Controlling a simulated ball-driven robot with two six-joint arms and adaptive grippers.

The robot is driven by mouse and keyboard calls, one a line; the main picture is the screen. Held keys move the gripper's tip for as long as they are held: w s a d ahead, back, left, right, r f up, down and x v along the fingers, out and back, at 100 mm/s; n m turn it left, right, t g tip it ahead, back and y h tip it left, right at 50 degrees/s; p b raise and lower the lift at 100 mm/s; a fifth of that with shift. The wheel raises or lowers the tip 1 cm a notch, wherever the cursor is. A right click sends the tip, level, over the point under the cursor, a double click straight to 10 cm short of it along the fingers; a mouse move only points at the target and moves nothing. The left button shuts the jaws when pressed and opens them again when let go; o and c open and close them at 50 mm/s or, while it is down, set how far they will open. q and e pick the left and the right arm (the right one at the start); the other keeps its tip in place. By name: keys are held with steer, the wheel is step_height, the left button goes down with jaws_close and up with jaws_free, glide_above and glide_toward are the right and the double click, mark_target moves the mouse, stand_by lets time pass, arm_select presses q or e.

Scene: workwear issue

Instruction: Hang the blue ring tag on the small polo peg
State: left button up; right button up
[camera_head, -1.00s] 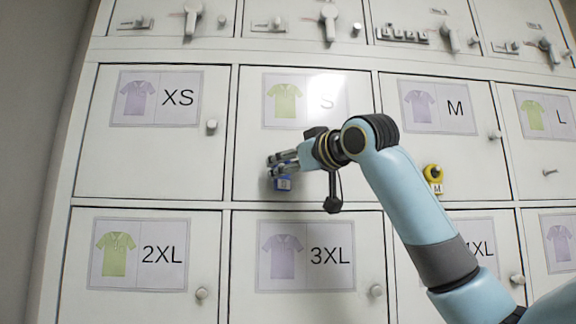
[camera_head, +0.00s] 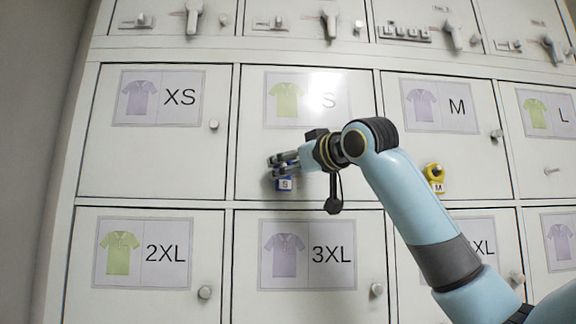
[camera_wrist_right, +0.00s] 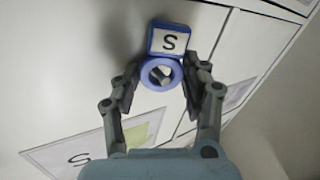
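The blue ring tag, a blue ring (camera_wrist_right: 146,74) with a white S label (camera_wrist_right: 170,41), is at the small polo door (camera_head: 255,120), the one with the green shirt card and S. In the right wrist view, the grey end of the small polo peg (camera_wrist_right: 160,75) shows inside the ring, which looks to be around it. The label also shows in the head view (camera_head: 285,185), hanging below the fingers. My right gripper (camera_head: 272,166) has its fingers apart, one on each side of the ring (camera_wrist_right: 162,68); contact is hard to tell. My left gripper is out of view.
A yellow ring tag marked M (camera_head: 434,172) hangs on the medium door to the right. Knob-like pegs stick out from the neighbouring doors, such as XS (camera_head: 213,124) and 3XL (camera_head: 376,289). Handles (camera_head: 329,22) project from the upper row.

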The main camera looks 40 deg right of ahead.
steer(key=o, duration=0.4)
steer(key=shift+w+d+f, duration=0.15)
steer(key=shift+w+d, duration=0.05)
steer(key=shift+o, duration=0.2)
steer(key=shift+s, duration=0.1)
steer(key=s, duration=0.7)
steer(key=shift+s+a, duration=0.15)
steer(key=shift+s, duration=0.05)
